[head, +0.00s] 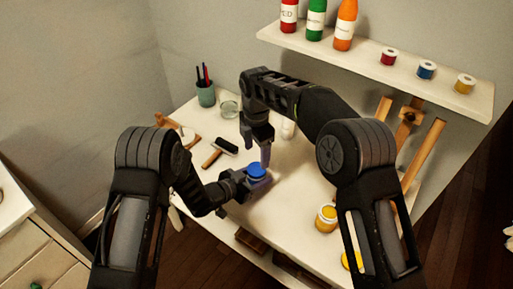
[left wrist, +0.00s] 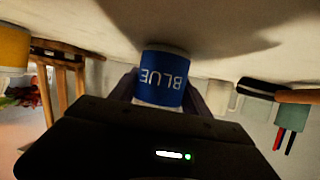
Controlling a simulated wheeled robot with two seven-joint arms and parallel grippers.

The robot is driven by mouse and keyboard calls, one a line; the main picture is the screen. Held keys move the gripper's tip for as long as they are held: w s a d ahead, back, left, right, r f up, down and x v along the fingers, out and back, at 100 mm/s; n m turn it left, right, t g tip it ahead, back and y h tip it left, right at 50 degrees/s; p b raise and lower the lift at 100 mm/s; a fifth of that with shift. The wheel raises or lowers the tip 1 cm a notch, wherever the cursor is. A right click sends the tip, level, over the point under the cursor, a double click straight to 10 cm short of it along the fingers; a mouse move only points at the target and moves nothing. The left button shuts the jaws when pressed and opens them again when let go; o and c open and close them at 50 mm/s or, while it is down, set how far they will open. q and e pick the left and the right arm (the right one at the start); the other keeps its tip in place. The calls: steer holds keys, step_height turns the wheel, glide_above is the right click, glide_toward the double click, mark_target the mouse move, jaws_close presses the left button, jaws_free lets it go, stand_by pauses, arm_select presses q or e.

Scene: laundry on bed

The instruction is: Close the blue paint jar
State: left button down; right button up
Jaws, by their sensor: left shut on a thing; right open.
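The blue paint jar (head: 259,184) stands on the white table near its middle. A round blue top (head: 257,169) shows on it; I cannot tell whether this is a seated lid. My left gripper (head: 245,180) is shut around the jar's side from the left. In the left wrist view the jar (left wrist: 164,76) is between the fingers, its "BLUE" label upside down in the picture. My right gripper (head: 265,156) points down from above, open, with its fingertips just over or beside the jar's top; contact is unclear.
A yellow paint jar (head: 326,219) stands to the right, with a yellow disc (head: 352,260) near the table edge. A brush (head: 222,147), a glass (head: 229,108) and a pencil cup (head: 205,93) are farther back. A wall shelf (head: 440,84) holds bottles and small jars.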

mark_target(256, 168)
step_height(256, 168, down, 7)
steer(key=shift+r, duration=0.2)
stand_by(0.3)
steer(key=c, duration=1.5)
steer(key=m, duration=0.6)
steer(key=shift+m, duration=0.3)
steer(key=m, duration=0.5)
steer(key=shift+m, duration=0.3)
steer(key=m, duration=1.1)
steer(key=shift+m, duration=0.4)
